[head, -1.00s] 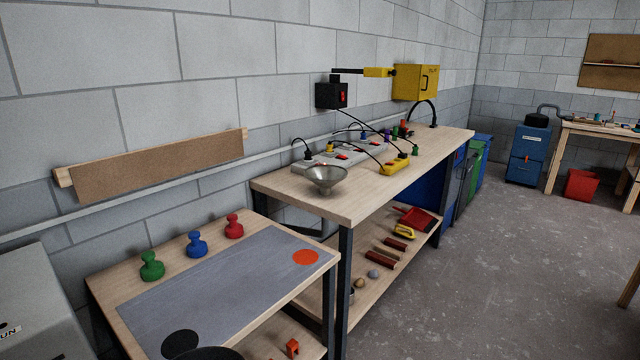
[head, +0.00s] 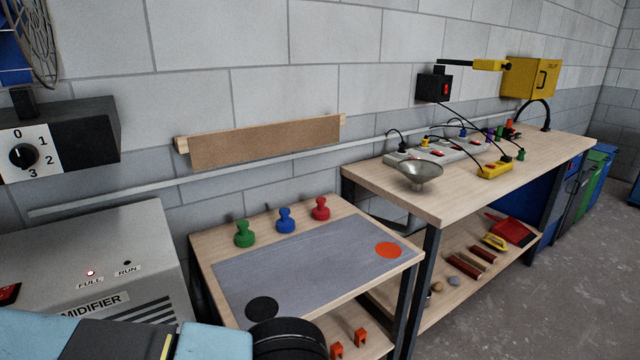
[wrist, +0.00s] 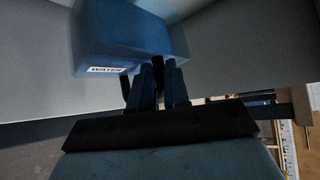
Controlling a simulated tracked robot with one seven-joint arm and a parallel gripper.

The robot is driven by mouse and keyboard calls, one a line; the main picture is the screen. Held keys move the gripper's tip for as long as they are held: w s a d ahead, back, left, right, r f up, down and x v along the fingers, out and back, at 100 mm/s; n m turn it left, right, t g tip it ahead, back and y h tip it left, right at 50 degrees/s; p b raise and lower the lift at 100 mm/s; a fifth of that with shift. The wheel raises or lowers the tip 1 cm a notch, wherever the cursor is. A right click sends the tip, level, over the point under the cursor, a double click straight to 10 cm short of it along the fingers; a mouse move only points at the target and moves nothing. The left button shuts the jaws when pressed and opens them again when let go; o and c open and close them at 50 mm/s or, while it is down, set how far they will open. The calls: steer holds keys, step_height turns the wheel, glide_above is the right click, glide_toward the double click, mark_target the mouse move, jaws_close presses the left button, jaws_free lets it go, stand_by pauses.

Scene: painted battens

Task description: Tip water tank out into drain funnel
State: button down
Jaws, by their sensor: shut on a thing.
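The water tank (wrist: 118,38) is a blue box with a white "WATER" label, in the upper left of the wrist view. My gripper (wrist: 160,72) is shut on it at the side nearest the camera; the exact part between the fingers is dark and hard to make out. The water inside cannot be seen. In the head view my arm shows at the bottom left, but the gripper and tank are out of frame.
A grey dehumidifier (head: 95,240) with a lit red lamp by "FULL" stands at left. A low table (head: 215,243) with green, blue and red knobbed pieces stands between it and the workbench. Power strips (head: 440,151) and cables lie behind the funnel.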

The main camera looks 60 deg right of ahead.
steer(key=s+a, duration=0.3)
steer(key=s, duration=0.6)
steer(key=s+a, duration=0.4)
steer(key=s, duration=0.5)
stand_by(1.1)
steer(key=shift+a, duration=0.15)
steer(key=s+a+r, duration=0.1)
steer(key=s+r, duration=0.1)
steer(key=r, duration=1)
steer(key=s+a+r, duration=0.1)
steer(key=s+r, duration=0.2)
steer(key=r, duration=1)
steer(key=shift+s, duration=0.2)
stand_by(1.3)
steer(key=shift+a, duration=0.1)
